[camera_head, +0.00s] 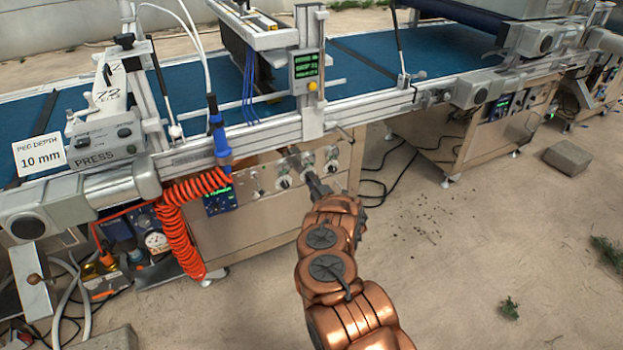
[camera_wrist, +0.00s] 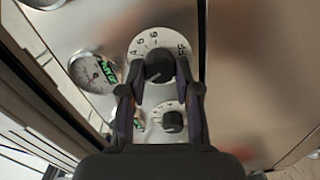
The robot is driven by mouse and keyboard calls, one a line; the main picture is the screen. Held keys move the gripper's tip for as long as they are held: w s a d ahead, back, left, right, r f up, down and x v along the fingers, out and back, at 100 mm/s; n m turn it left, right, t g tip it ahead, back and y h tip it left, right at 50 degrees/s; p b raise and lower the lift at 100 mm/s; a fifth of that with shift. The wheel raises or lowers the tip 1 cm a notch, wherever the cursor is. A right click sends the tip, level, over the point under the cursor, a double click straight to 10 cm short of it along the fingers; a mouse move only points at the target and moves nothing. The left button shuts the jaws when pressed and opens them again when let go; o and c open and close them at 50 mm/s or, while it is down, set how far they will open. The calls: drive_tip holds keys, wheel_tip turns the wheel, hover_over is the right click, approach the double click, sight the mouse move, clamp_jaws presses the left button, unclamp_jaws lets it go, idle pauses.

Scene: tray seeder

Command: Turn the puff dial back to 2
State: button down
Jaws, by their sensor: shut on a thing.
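My gripper (camera_wrist: 160,86) is shut on a black dial knob (camera_wrist: 158,67), one finger on each side of it. The knob sits on a round white dial face with numbers and OFF at its right; no name label for it is legible. Its pointer setting cannot be read clearly. A smaller black knob (camera_wrist: 172,121) on a white face shows between the fingers, below the held one. In the head view, my gripper (camera_head: 315,184) reaches the metal front panel (camera_head: 262,208) of the seeder, and the held knob is mostly hidden behind it.
A gauge (camera_wrist: 95,72) with a green mark is left of the dial. An orange coiled hose (camera_head: 183,225) and a small display (camera_head: 218,201) are left of my gripper. A white card (camera_head: 40,155) reads PEG DEPTH 10 mm. The sandy floor right of my arm is mostly clear.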

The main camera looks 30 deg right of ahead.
idle(0.4)
drive_tip(key=c, duration=0.8)
unclamp_jaws()
drive_tip(key=shift+s, duration=0.1)
drive_tip(key=shift+s+a, duration=0.2)
drive_tip(key=shift+s, duration=1.75)
drive_tip(key=shift+s+a, duration=0.15)
drive_tip(key=shift+s, duration=1.8)
drive_tip(key=shift+s+a, duration=0.2)
drive_tip(key=shift+s, duration=1.75)
drive_tip(key=shift+s, duration=0.15)
